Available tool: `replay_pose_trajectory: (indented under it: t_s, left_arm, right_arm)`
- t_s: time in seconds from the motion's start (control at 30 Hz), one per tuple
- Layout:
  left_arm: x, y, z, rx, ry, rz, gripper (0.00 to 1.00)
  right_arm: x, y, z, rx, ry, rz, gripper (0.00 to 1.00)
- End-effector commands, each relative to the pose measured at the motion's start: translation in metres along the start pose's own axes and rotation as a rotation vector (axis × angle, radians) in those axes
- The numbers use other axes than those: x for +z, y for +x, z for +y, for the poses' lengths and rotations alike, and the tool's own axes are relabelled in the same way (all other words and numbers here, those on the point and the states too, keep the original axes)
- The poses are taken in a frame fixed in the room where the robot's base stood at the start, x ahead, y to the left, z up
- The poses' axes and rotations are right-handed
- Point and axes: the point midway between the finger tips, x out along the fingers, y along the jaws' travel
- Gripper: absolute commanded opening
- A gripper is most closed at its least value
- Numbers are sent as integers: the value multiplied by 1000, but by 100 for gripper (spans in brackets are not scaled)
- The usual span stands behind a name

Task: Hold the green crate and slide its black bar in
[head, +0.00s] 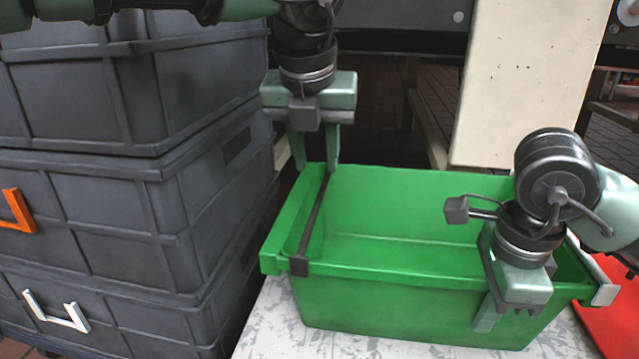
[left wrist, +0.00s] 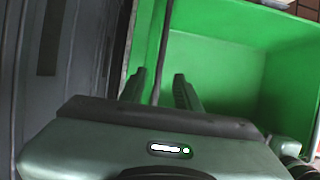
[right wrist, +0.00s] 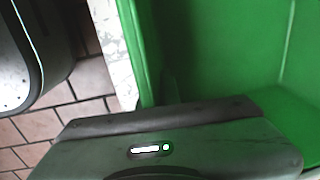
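The green crate (head: 400,290) stands open on a pale speckled surface. Its black bar (head: 314,220) lies across the crate's left end, with a dark end piece at the near rim. My left gripper (head: 316,165) points down over the bar's far end. In the left wrist view its fingers (left wrist: 158,92) are apart, with the bar running between them; I see no contact. My right gripper (head: 488,318) is at the crate's front wall, right of middle. One finger is outside the wall; in the right wrist view the other (right wrist: 169,88) is inside, against it.
Stacked grey crates (head: 130,215) stand close on the left, with orange and white handles. A cream post (head: 525,80) rises behind the green crate. A red surface (head: 612,305) lies at the right. Another grey bar end (head: 605,295) shows at the crate's right rim.

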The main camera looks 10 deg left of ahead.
Motion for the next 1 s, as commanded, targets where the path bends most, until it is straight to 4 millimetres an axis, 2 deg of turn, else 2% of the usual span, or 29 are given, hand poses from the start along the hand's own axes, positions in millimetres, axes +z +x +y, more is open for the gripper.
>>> replay_pose_trajectory:
  t_s: [0.1, 0.33, 0.5, 0.77, 0.87, 0.9, 1.0]
  left_arm:
    - [-1, 25, 0, 2, 2, 3, 33]
    - [0, 58, -1, 0, 2, 1, 33]
    - [0, 67, -1, -2, 2, 0, 33]
    - [0, 68, -1, -2, 2, 0, 33]
    - [0, 67, -1, -3, 2, 0, 5]
    - [0, 67, -1, -3, 2, 0, 0]
    - [0, 67, -1, -3, 2, 0, 0]
  right_arm:
    - [0, 0, 0, 1, 0, 0, 0]
    - [0, 0, 0, 0, 0, 0, 0]
    - [0, 0, 0, 0, 0, 0, 0]
    - [0, 0, 0, 0, 0, 0, 0]
    - [0, 0, 0, 0, 0, 0, 0]
    - [0, 0, 0, 0, 0, 0, 0]
    - [0, 0, 0, 0, 0, 0, 0]
